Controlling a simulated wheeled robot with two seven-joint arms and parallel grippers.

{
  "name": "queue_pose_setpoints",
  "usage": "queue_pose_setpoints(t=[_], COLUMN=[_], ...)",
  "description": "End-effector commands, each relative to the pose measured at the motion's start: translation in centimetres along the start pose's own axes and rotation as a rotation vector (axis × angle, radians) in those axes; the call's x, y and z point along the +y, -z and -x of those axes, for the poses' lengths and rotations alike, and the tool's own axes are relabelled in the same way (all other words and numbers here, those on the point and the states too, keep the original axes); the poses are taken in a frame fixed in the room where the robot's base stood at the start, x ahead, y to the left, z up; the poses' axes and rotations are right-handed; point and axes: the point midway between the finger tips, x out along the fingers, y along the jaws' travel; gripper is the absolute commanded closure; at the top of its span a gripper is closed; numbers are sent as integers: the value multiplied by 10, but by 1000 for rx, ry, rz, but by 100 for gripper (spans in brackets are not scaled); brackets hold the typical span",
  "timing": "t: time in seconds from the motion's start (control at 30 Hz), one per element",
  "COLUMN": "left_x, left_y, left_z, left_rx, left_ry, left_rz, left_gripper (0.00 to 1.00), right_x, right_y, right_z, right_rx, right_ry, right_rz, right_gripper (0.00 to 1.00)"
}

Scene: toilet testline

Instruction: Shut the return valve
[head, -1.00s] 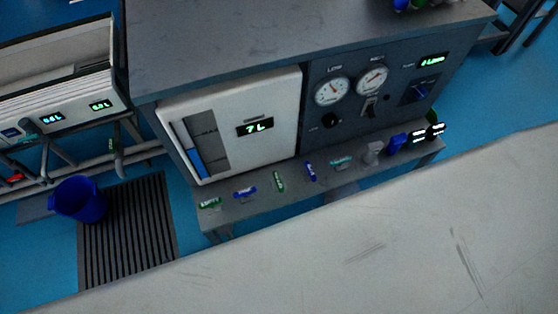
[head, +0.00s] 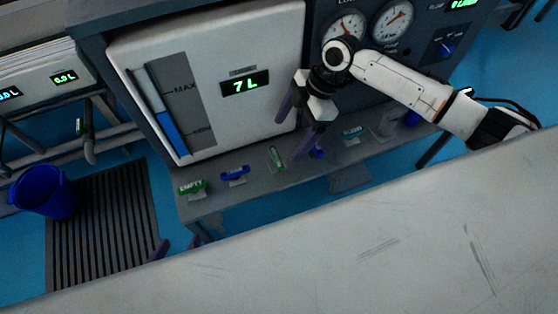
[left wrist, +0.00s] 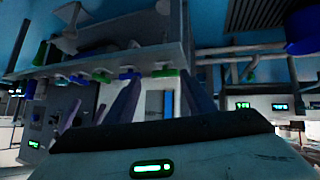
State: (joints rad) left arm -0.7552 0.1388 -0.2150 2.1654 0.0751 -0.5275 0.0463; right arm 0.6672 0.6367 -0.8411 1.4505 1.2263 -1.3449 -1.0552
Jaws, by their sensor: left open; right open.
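A row of small valve handles lies along the grey shelf under the panel: a green one marked EMPTY (head: 192,187), a blue one (head: 234,176), a green lengthwise one (head: 275,158), a blue one (head: 318,152) and a teal one (head: 351,133). I cannot read which is the return valve. My right gripper (head: 290,138) is open and empty, above the shelf by the lengthwise green and second blue handles, partly covering the latter. My left gripper (head: 178,245) is open below the shelf's left end, mostly hidden by the pale surface. Its fingers show in the left wrist view (left wrist: 158,100).
A white tank (head: 255,45) reading 7 L stands behind the shelf, with a dark gauge panel (head: 325,15) to its right. A pale slab (head: 330,235) fills the foreground. A blue bucket (head: 42,190) and a slatted mat (head: 100,230) are at left.

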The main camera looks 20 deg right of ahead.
Motion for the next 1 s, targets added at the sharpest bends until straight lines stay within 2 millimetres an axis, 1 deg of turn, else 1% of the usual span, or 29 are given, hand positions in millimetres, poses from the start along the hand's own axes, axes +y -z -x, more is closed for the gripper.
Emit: queue_pose_setpoints(t=[0.03, 0.1, 0.17, 0.27, 0.5, 0.6, 0.7, 0.83, 1.0], left_x=[0, 0, 0, 0, 4, 7, 8, 10, 10], left_y=[-4, -5, -5, -7, -8, -10, -11, -11, -12], left_z=[-3, -4, -4, -6, -19, -23, -26, -28, -28], left_rx=[1, 1, 1, 0, -25, -43, -57, -66, -72], left_ry=[-2, -3, -4, -6, -27, -36, -44, -49, -51], left_rz=[1, 2, 3, 6, -5, -10, -15, -19, -19], left_gripper=[50, 50, 50, 50, 50, 50, 50, 50, 50], right_x=[3, 4, 4, 3, 2, 2, 2, 2, 2], right_y=[-5, -7, -8, -7, -8, -8, -8, -8, -7], right_z=[2, 5, 3, -9, -55, -71, -83, -91, -93], right_rx=[-7, -10, -10, -9, -9, -10, -9, -10, -10], right_ry=[9, 20, 26, 28, 27, 25, 24, 23, 23], right_rz=[15, 30, 35, 37, 35, 36, 36, 35, 35], right_gripper=[16, 16, 16, 16, 16, 16, 16, 16, 16])
